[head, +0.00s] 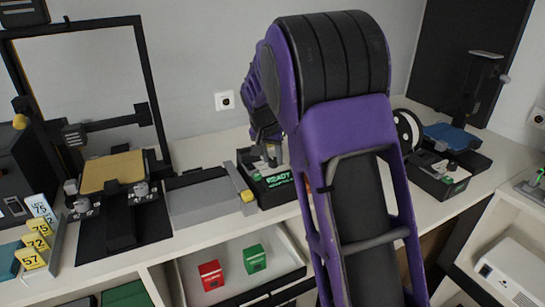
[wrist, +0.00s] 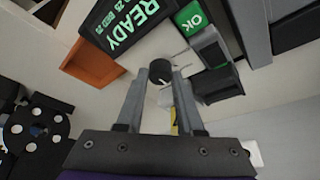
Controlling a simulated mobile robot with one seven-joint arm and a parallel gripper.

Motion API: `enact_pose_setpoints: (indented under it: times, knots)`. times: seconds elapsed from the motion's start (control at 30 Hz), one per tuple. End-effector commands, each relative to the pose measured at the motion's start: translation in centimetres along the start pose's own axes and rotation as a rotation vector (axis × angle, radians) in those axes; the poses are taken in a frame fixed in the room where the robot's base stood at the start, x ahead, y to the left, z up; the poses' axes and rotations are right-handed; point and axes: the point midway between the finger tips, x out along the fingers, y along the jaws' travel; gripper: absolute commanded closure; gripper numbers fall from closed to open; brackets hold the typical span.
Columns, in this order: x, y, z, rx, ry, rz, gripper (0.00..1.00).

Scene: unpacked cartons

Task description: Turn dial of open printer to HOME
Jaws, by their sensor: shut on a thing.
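My purple arm hides part of that area, and the dial cannot be seen there.
A green OK tile (wrist: 191,18) is near the display. An open-frame printer with a yellow bed (head: 112,170) stands left, and a printer with a blue bed (head: 452,137) stands right. A grey slab (head: 205,200) adjoins the READY unit. Red (head: 210,275) and green (head: 254,259) boxes lie in a drawer below.

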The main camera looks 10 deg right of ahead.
Motion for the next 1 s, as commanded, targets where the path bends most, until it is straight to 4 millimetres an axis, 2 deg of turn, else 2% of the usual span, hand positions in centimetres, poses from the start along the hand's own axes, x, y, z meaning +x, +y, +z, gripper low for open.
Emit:
enact_pose_setpoints:
  times: [0.03,0.2,0.57,0.77,1.0]
  knots:
    - [0.0,0.0,0.0,0.000,-0.001,-0.001,0.62]
    - [0.0,0.0,0.0,0.000,-0.001,-0.001,0.34]
    - [-0.5,0.0,0.0,0.000,0.000,-0.001,0.34]
    - [-3.9,-0.1,-0.1,0.000,0.003,-0.004,0.34]
    - [-9.9,-0.1,-0.1,0.000,0.003,-0.005,0.34]
